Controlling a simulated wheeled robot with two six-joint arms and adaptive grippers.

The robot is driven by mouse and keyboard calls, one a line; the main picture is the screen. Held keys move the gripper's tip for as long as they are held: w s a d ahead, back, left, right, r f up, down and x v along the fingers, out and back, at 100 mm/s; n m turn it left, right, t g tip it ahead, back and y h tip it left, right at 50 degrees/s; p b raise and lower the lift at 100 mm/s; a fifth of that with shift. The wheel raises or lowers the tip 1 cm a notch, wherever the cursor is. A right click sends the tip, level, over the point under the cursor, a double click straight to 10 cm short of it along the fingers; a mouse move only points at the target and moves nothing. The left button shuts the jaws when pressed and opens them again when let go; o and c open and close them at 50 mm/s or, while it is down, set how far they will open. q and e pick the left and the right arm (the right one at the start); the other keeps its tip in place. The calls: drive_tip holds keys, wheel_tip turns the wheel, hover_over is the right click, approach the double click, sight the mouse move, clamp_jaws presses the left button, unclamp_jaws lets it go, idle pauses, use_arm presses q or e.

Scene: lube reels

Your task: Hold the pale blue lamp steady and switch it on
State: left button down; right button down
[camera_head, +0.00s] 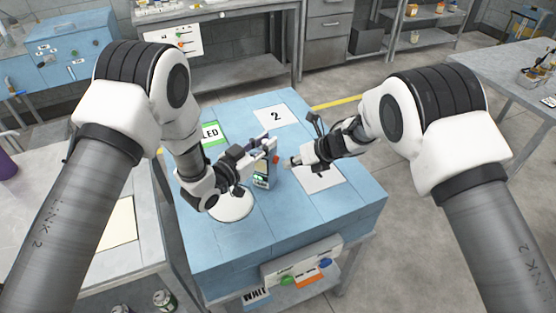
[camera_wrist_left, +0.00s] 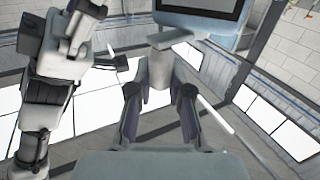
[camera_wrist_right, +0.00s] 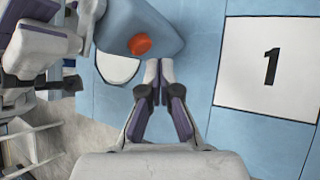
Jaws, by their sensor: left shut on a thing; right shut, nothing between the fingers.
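The pale blue lamp (camera_wrist_right: 112,22) shows at the top of the right wrist view, with an orange-red button (camera_wrist_right: 139,45) on its near face. In the head view, the button (camera_head: 276,159) faces my right gripper. My left gripper (camera_head: 268,147) is shut on the lamp; the left wrist view shows a grey part (camera_wrist_left: 160,70) between its fingers and a pale blue part with a dark panel (camera_wrist_left: 205,15) above. My right gripper (camera_head: 289,162) is shut and empty, its tips (camera_wrist_right: 158,66) close to the button. I cannot tell whether they touch it.
The blue table (camera_head: 300,235) carries a white disc (camera_head: 231,206), a card marked 2 (camera_head: 275,117), a green-headed sign (camera_head: 212,134) and a card marked 1 (camera_wrist_right: 268,65). The table's front right is clear. A grey bench (camera_head: 120,225) stands at the left.

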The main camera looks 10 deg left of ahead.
drive_tip(key=shift+a, duration=0.1)
drive_tip(key=shift+w+a, duration=0.1)
drive_tip(key=shift+a, duration=0.2)
drive_tip(key=shift+w+a, duration=0.2)
drive_tip(key=shift+a, duration=0.5)
idle(1.0)
drive_tip(key=shift+d, duration=0.15)
idle(0.3)
drive_tip(key=shift+s+d, duration=0.2)
drive_tip(key=shift+d, duration=0.3)
drive_tip(key=shift+s+d, duration=0.15)
drive_tip(key=shift+d, duration=0.35)
use_arm(q)
drive_tip(key=c, duration=1)
unclamp_jaws()
use_arm(e)
drive_tip(key=d, duration=0.2)
drive_tip(key=s+d, duration=0.1)
drive_tip(key=d, duration=0.1)
drive_tip(key=shift+s+d, duration=0.2)
drive_tip(key=shift+d, duration=0.15)
